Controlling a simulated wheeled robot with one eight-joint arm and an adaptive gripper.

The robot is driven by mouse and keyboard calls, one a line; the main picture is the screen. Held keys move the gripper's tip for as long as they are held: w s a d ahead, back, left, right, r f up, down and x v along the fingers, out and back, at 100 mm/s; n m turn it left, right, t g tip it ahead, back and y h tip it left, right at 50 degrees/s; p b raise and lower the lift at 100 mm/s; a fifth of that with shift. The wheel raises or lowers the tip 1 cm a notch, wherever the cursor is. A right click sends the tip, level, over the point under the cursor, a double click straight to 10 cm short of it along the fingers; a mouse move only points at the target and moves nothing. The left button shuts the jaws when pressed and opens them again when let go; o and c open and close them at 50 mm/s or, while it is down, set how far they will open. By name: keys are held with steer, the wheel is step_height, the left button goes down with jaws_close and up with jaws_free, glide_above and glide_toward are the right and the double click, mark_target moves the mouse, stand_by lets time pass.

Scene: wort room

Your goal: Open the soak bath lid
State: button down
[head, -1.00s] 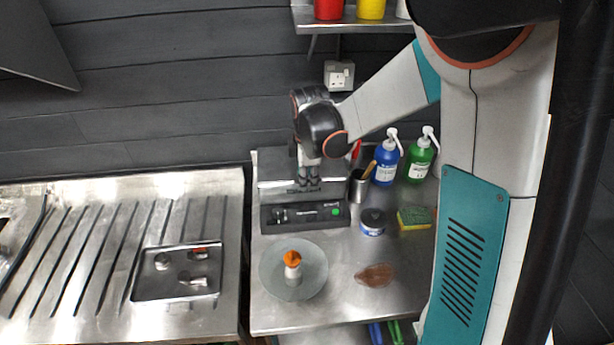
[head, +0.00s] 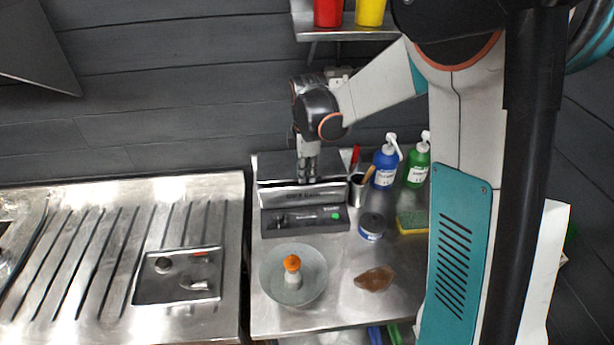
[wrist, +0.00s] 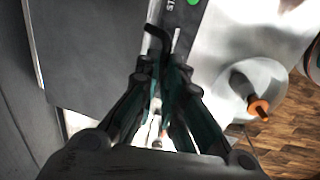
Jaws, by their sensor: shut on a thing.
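The soak bath (head: 304,219) is a grey box at the back of the steel table, with a dark front panel and a green button. Its lid (head: 273,168) has a grey top and a bright front edge with lettering. My gripper (head: 308,178) points down at the middle of the lid's front edge. In the wrist view, my gripper (wrist: 160,66) is shut on a dark hooked piece, seemingly the lid handle (wrist: 156,38). The lid's dark top (wrist: 85,45) fills the left of that view. The fingers hide most of the grasp, and how far the lid stands raised is unclear.
A round dish (head: 268,276) with an orange-topped item (head: 292,266) stands in front. A blue bottle (head: 385,166), a green bottle (head: 418,165), a cup (head: 357,192), a tin (head: 371,228) and a sponge (head: 411,222) stand right. A shelf (head: 345,31) hangs above.

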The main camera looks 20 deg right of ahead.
steer(key=w+d+r+p, duration=0.1)
steer(key=w+r+p, duration=0.1)
steer(key=w+r, duration=0.2)
step_height(320, 180, up, 4)
steer(key=shift+w+f+p, duration=0.15)
steer(key=shift+f+p, duration=0.05)
steer(key=shift+p, duration=0.15)
steer(key=c, duration=1.7)
jaws_free()
steer(key=shift+w+f, duration=0.15)
steer(key=shift+w, duration=0.15)
